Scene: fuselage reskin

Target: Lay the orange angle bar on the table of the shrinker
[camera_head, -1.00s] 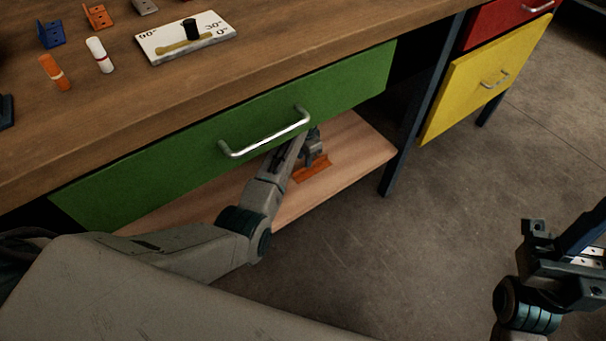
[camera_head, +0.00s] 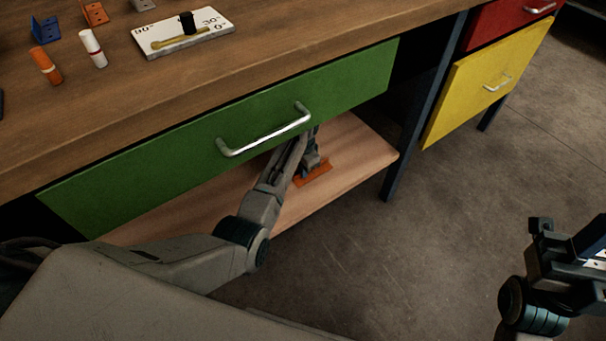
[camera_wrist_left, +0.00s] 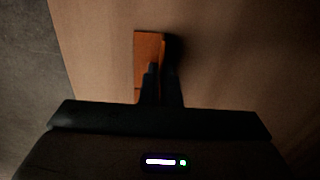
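The orange angle bar (camera_head: 314,175) lies on the low wooden shelf under the green drawer. My left gripper (camera_head: 312,166) reaches down under the drawer handle and is at the bar. In the left wrist view its two dark fingers (camera_wrist_left: 161,82) stand close together, one on each side of the bar's upright flange, and look shut on it. The bar (camera_wrist_left: 148,48) extends beyond the fingertips, its flat side to the left; shadow hides its right side. My right gripper (camera_head: 582,250) is at the right edge, partly cut off, its opening unclear. No shrinker is identifiable.
The green drawer front (camera_head: 180,155) and its metal handle (camera_head: 265,135) hang close above my left forearm. The wooden shelf (camera_head: 355,150) is otherwise clear near the bar. A dark table leg (camera_head: 420,110) and yellow drawer (camera_head: 485,85) stand to the right. Open floor lies in front.

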